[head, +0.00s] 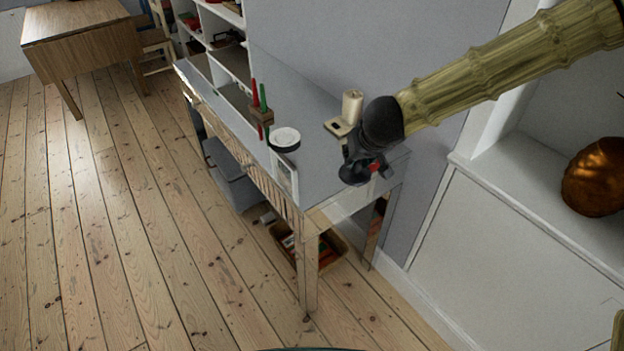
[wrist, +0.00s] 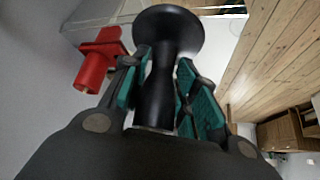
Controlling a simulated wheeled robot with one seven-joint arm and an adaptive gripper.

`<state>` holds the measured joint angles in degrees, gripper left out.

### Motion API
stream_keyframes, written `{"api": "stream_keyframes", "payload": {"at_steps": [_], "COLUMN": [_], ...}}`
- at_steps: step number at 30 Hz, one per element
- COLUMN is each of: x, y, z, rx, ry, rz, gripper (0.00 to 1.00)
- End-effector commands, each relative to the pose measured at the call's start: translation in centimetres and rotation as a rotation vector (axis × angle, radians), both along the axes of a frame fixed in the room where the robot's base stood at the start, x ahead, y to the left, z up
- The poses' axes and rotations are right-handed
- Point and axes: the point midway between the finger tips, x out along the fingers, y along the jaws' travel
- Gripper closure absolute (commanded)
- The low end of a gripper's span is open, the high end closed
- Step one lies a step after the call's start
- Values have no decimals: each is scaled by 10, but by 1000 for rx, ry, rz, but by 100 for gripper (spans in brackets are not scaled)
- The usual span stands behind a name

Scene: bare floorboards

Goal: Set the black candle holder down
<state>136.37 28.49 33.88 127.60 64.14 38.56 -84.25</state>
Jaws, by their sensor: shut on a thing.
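The black candle holder (wrist: 160,85) is between the teal-padded fingers of my gripper (wrist: 163,72) in the wrist view, which are shut on its stem. Its wide round end (wrist: 168,28) points away from my palm. In the head view my gripper (head: 360,165) is over the near right end of the grey-topped table (head: 305,95), and the dark holder (head: 353,174) shows only in part below it. I cannot tell whether the holder touches the tabletop.
A red holder (wrist: 97,62) stands close to the left finger. A wall borders the table's back.

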Motion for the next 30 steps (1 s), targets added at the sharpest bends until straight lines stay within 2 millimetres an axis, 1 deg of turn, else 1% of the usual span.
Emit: {"api": "stream_keyframes", "payload": {"at_steps": [1, 6, 9, 14, 19, 23, 30], "x": [-1, -6, -10, -13, -13, 0, 43], "y": [8, 31, 43, 57, 63, 68, 81], "z": [-16, -39, -49, -58, -61, -61, -65], "rx": [2, 2, 3, 3, 3, 3, 3], "ry": [-1, -2, -1, -1, -1, 0, 0], "rz": [47, 212, 296, 390, 434, 439, 437], "gripper": [100, 100, 100, 100, 100, 100, 100]}}
